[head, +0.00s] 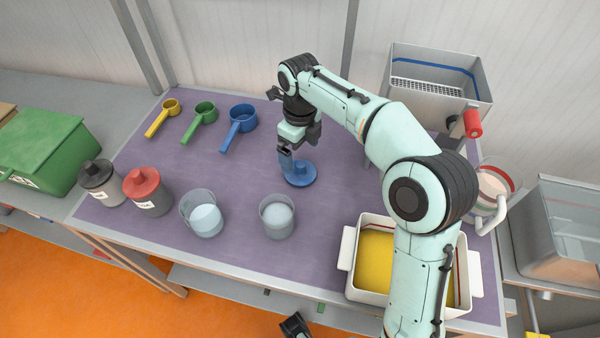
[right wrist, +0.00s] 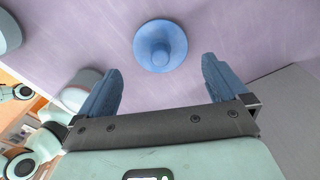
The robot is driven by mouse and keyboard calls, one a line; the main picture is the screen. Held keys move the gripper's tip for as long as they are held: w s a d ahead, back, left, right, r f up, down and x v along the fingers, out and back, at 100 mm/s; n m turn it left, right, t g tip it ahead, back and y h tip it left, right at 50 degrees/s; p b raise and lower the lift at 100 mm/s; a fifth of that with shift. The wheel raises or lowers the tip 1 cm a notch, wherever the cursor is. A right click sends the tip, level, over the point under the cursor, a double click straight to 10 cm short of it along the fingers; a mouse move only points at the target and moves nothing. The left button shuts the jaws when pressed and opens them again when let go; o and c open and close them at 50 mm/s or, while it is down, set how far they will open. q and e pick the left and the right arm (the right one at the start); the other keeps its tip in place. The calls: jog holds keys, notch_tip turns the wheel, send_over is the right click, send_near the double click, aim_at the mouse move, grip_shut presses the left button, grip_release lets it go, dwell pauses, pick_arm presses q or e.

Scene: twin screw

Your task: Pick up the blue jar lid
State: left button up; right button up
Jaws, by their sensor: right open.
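The blue jar lid (head: 302,174) lies on the purple table mat, a round disc with a raised knob in its middle. It also shows in the right wrist view (right wrist: 161,42), top centre. My right gripper (head: 287,152) hangs just above and beside the lid in the head view. In the right wrist view its blue fingers (right wrist: 161,72) are wide apart with nothing between them, and the lid appears beyond the tips, roughly centred. A dark part at the bottom edge of the head view may be my left gripper (head: 295,325); its jaws are not clear.
Yellow (head: 170,105), green (head: 205,109) and blue (head: 242,115) scoops lie at the back left. Two clear jars (head: 202,213) (head: 277,216) stand in front, lidded red (head: 147,191) and black (head: 100,182) canisters to the left. A white tray (head: 349,250) with yellow contents is at right.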

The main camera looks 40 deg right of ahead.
aim_at(300, 163)
jog(key=shift+f+b, duration=0.9)
jog(key=shift+f, duration=2.3)
pick_arm(q)
jog(key=shift+w+f, duration=0.5)
jog(key=shift+f, duration=0.3)
pick_arm(e)
jog(key=shift+c, duration=0.3)
jog(key=c, duration=0.8)
jog(key=shift+r, duration=0.1)
